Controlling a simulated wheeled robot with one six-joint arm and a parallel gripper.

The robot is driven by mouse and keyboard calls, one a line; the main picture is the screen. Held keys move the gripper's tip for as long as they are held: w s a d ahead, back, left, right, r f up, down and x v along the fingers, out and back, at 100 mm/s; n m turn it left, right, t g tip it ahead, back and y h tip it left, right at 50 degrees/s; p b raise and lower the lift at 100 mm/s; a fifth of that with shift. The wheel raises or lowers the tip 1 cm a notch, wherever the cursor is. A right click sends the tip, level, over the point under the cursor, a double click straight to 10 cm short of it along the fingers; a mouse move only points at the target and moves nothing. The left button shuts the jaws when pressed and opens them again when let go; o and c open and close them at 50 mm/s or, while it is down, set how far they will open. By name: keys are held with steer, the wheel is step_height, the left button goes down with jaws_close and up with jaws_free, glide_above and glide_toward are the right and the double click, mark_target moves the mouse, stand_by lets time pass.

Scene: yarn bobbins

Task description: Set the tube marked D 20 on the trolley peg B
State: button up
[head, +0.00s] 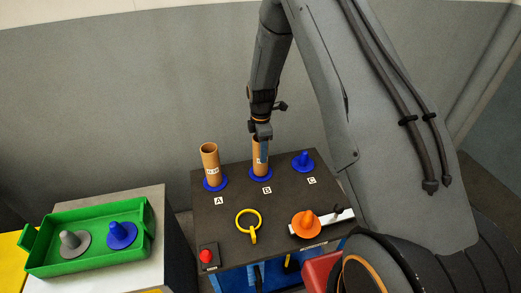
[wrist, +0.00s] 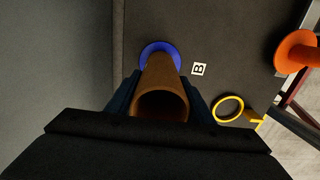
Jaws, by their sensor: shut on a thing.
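A brown tube (head: 261,147) stands upright at the blue peg base B (head: 261,187) on the dark trolley top (head: 221,226). My gripper (head: 262,152) is shut on this tube from above. In the wrist view the tube (wrist: 163,85) is between the two fingers, with its open end facing the camera and the blue base (wrist: 160,47) beyond its lower end. The tube's label is mostly covered by a finger, so I cannot read it. Whether the tube touches the base is not clear. A second labelled brown tube (head: 209,160) stands on blue peg A.
Blue peg C (head: 304,160) is empty. A green tray (head: 80,265) with a grey peg (head: 73,241) and a blue peg (head: 121,234) stands at left.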

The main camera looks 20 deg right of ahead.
steer(key=shift+f, duration=0.25)
steer(key=o, duration=1.1)
step_height(320, 180, up, 8)
steer(key=shift+f+b, duration=0.1)
steer(key=shift+b, duration=1)
steer(key=shift+r+p, duration=1.85)
steer(key=shift+r, duration=1.15)
